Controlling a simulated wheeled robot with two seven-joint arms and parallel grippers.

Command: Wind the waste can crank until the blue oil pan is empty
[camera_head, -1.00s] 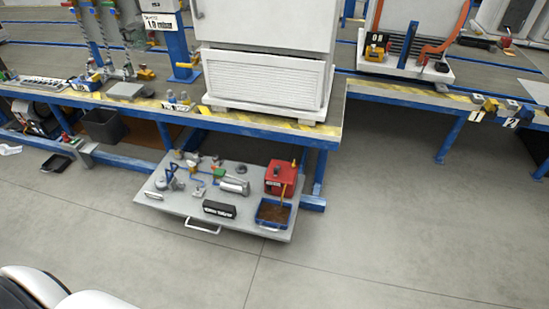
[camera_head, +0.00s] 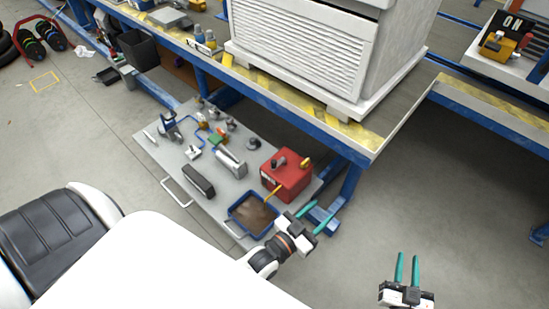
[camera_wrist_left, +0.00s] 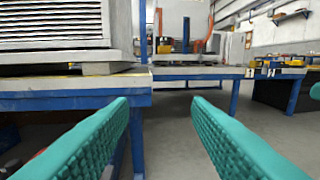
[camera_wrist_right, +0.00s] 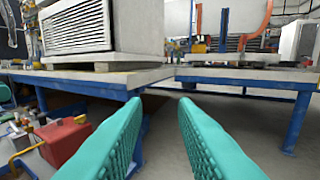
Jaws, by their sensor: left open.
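The red waste can (camera_head: 287,180) stands on the grey pull-out board (camera_head: 228,183) under the bench. It has a grey knob-like part and a yellow part on top; I cannot tell which is the crank. The blue oil pan (camera_head: 232,219) sits at the board's front right corner with brown oil in it. A yellow tube runs from can to pan. My left gripper (camera_head: 313,218) is open and empty, just right of the pan and in front of the can. My right gripper (camera_head: 407,268) is open and empty over the floor, further right. The can also shows in the right wrist view (camera_wrist_right: 62,141).
The bench (camera_head: 367,140) with its blue frame overhangs the board's back edge and carries a large white cabinet (camera_head: 300,60). A blue bench leg stands right of the can. A black block (camera_head: 198,181) and metal fittings lie on the board. Floor at the right is clear.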

